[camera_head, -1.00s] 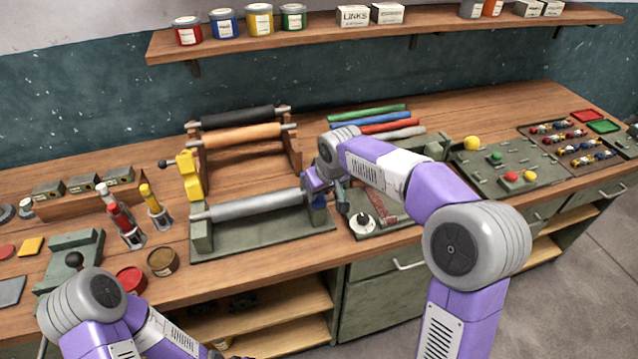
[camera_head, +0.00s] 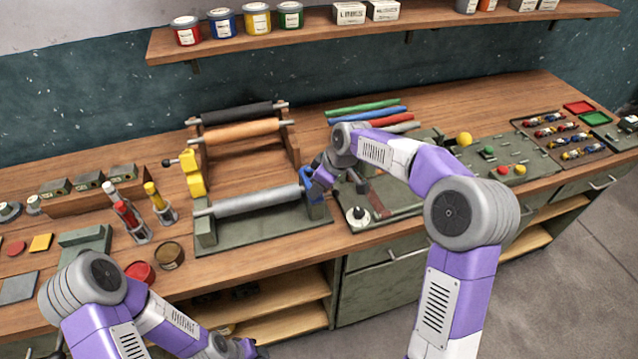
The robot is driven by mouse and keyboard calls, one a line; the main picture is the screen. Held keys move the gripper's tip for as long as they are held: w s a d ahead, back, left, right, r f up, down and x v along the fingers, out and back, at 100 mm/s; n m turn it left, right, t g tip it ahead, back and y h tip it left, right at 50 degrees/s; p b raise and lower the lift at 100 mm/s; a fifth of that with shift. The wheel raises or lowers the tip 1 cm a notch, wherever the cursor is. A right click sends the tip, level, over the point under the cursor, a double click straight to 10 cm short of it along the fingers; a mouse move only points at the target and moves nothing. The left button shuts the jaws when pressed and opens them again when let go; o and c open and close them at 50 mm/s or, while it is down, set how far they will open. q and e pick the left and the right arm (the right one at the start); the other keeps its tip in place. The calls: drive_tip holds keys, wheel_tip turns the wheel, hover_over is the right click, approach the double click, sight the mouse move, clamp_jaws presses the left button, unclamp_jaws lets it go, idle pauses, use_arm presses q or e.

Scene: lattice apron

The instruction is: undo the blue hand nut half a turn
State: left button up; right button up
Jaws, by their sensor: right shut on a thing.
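A grey roller (camera_head: 252,201) lies in a green stand on the bench. A blue part (camera_head: 306,184) shows at the roller's right end, at my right gripper (camera_head: 316,184). My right gripper is shut on what I take to be the blue hand nut there; the fingers and wrist hide most of it, so its shape and turn cannot be read. A yellow end piece (camera_head: 191,174) with a dark knob stands at the left. My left gripper (camera_head: 250,348) is low at the bottom edge, away from the stand, and its fingers are not clear.
A black roller (camera_head: 238,115) and an orange roller (camera_head: 242,132) rest on a rack behind. Red and yellow tubes (camera_head: 155,196) stand at left.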

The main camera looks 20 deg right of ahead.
idle(0.3)
drive_tip(key=o, duration=1)
drive_tip(key=shift+o, duration=0.2)
drive_tip(key=shift+r, duration=0.1)
drive_tip(key=p+v, duration=0.1)
drive_tip(key=v, duration=0.6)
drive_tip(key=shift+r, duration=0.2)
drive_tip(key=shift+s, duration=0.1)
